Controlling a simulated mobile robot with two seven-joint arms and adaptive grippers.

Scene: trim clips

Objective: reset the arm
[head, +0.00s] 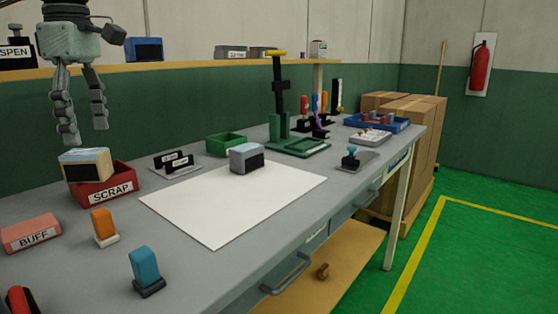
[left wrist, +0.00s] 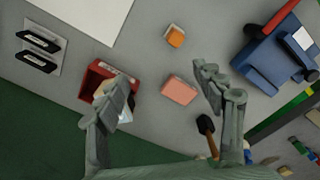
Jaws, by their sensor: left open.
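My left gripper (head: 84,133) hangs open and empty at the upper left of the head view, above the red SCRAP bin (head: 110,191). In the left wrist view, its two fingers (left wrist: 160,82) are spread apart with nothing held between them. A tan and grey-blue block with a dark face (head: 86,165) sits tilted in the top of the SCRAP bin, below the fingertips. In the left wrist view the bin (left wrist: 98,72) is partly hidden behind one finger. My right gripper is not in view.
A white sheet (head: 215,210) lies mid-bench with a grey block (head: 247,158) on it. A BUFF block (head: 31,232), an orange-handled piece (head: 103,227) and a blue-handled piece (head: 146,270) stand at the front. A green bin (head: 226,143) and green stand (head: 278,125) are farther back. A shelf (head: 180,67) runs behind.

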